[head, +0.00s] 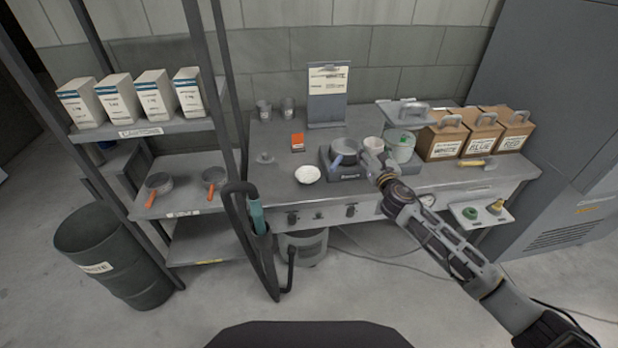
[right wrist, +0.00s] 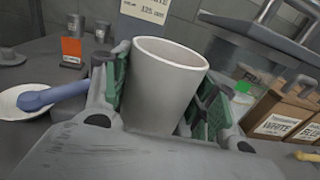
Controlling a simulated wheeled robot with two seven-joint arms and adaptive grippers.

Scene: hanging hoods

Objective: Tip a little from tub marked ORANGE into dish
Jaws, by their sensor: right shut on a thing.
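My right gripper (head: 372,161) is shut on a plain pale tub (head: 373,144) above the bench. In the right wrist view the gripper (right wrist: 165,105) has its green-padded fingers on both sides of the tub (right wrist: 163,85). The tub looks nearly upright, with its open rim up; its contents are hidden and no marking shows on the visible side. A white dish (head: 307,174) lies on the bench to the left, apart from the tub; it also shows in the right wrist view (right wrist: 25,103). My left gripper is not in view.
A dark pan (head: 345,147) with a blue handle sits on a grey unit left of the tub. A white container with green marking (head: 401,151) and labelled boxes (head: 441,138) stand right. An orange card (head: 297,142) and a sign board (head: 326,98) stand behind.

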